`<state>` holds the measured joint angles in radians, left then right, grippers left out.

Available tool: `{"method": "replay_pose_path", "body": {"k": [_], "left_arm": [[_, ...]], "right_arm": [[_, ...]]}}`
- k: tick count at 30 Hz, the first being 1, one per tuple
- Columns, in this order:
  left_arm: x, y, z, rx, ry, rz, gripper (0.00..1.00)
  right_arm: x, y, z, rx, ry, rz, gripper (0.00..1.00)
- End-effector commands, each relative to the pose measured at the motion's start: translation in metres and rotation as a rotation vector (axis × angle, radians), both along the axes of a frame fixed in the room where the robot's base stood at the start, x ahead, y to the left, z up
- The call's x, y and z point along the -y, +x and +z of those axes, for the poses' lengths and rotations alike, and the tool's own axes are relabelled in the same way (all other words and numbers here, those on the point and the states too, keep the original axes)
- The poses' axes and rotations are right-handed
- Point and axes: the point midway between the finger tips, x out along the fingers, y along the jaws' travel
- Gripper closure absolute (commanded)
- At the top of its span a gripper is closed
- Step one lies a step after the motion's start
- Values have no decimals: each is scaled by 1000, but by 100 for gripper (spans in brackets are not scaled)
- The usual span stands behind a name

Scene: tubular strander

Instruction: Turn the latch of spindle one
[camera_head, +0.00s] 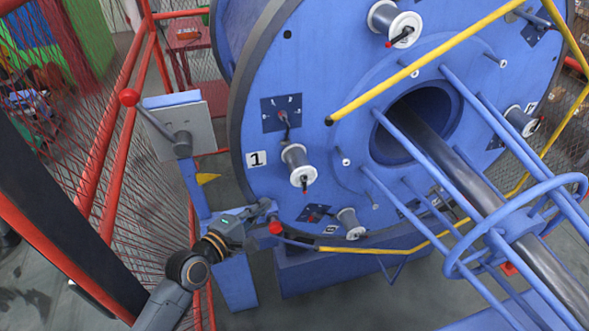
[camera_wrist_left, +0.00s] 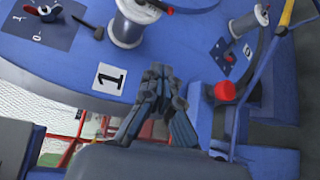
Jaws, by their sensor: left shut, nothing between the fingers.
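Spindle one is the grey spool (camera_head: 298,165) beside the white label "1" (camera_head: 256,159) on the blue disc. Its black latch (camera_head: 304,182) with a red tip sits on the spool's front. The spool (camera_wrist_left: 133,22), the label (camera_wrist_left: 109,79) and a black lever (camera_wrist_left: 88,27) also show in the left wrist view. My left gripper (camera_head: 268,207) is shut and empty, below and left of the spool, apart from the latch. In the left wrist view its fingertips (camera_wrist_left: 158,72) are together, right of the label. My right gripper is out of view.
A red knob (camera_head: 276,228) is close to my left gripper, by a yellow and blue bar (camera_head: 380,250). A switch plate (camera_head: 283,112) is above the spool. A red mesh fence (camera_head: 110,150) stands at left. Blue rods (camera_head: 440,185) cross at right.

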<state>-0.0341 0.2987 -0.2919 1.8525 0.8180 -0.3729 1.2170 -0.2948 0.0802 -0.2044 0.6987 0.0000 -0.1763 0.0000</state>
Motion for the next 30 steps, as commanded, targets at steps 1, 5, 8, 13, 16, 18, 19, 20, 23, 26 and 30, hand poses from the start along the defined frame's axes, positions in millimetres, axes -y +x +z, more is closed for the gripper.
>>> {"method": "replay_pose_path", "body": {"k": [1, 5, 8, 13, 16, 18, 19, 20, 23, 26, 30], "left_arm": [[0, -1, 9, -34, -13, -6, 100], [0, -2, 6, -90, -38, -13, 100], [1, -1, 4, -103, -45, -15, 100], [12, 16, -1, -103, -46, -15, 100], [23, 33, -5, -100, -45, -15, 100], [31, 45, -9, -101, -44, -16, 100], [35, 51, -10, -101, -45, -15, 100], [38, 56, -12, -101, -45, -15, 100], [50, 73, -17, -100, -44, -16, 100], [60, 73, -12, -103, -46, -16, 100], [71, 59, -6, -102, -45, -15, 100]], "right_arm": [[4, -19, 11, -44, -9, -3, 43], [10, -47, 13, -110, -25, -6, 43], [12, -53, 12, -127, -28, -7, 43], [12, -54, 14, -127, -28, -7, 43], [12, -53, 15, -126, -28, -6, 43], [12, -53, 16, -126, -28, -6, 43], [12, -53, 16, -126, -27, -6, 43], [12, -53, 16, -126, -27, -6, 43], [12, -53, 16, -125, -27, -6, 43], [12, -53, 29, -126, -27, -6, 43], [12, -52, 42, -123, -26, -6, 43]]}}
